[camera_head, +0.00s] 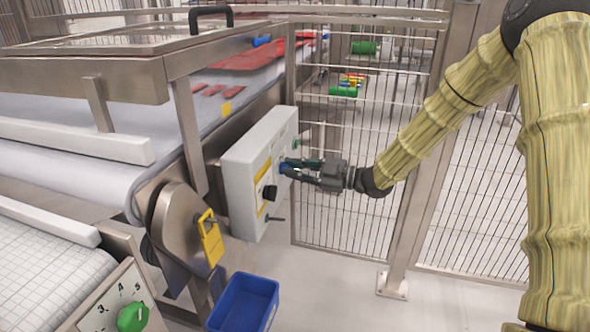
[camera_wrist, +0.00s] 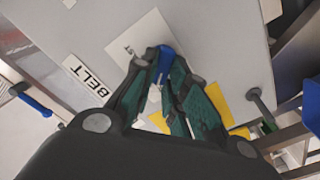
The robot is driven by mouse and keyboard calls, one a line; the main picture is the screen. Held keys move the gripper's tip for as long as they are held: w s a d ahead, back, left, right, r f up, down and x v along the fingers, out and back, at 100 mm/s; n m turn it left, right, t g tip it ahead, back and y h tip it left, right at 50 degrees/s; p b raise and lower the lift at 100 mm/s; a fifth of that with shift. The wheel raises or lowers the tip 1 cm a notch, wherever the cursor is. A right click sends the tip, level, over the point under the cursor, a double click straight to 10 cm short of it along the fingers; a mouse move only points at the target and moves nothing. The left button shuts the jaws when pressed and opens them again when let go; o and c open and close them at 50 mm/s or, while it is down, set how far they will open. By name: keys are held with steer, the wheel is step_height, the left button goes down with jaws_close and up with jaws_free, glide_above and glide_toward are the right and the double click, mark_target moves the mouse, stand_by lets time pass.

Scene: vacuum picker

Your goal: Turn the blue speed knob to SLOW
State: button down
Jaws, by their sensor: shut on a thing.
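The blue speed knob (camera_wrist: 166,60) shows between my gripper's fingertips in the wrist view, on the grey face of the control box. In the head view the blue knob (camera_head: 284,168) is mostly hidden by the fingers. My gripper (camera_head: 290,166) reaches the box from the right and is shut on the knob; its dark fingers with green pads also show in the wrist view (camera_wrist: 165,75). A white label (camera_wrist: 140,38) lies beside the knob, mostly covered, so I cannot read the knob's setting. The grey control box (camera_head: 240,165) stands beside the conveyor.
A black knob (camera_head: 270,192) and a yellow plate sit on the same box. A BELT label (camera_wrist: 88,80) is near the fingers. A yellow tag (camera_head: 211,238) hangs left below. A blue bin (camera_head: 244,302) stands below. A wire fence (camera_head: 350,215) is behind my gripper.

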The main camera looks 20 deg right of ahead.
steer(key=shift+n, duration=0.7)
steer(key=c, duration=1.4)
jaws_free()
steer(key=shift+c, duration=0.2)
steer(key=shift+d, duration=0.1)
steer(key=v, duration=1.2)
steer(key=shift+f, duration=0.1)
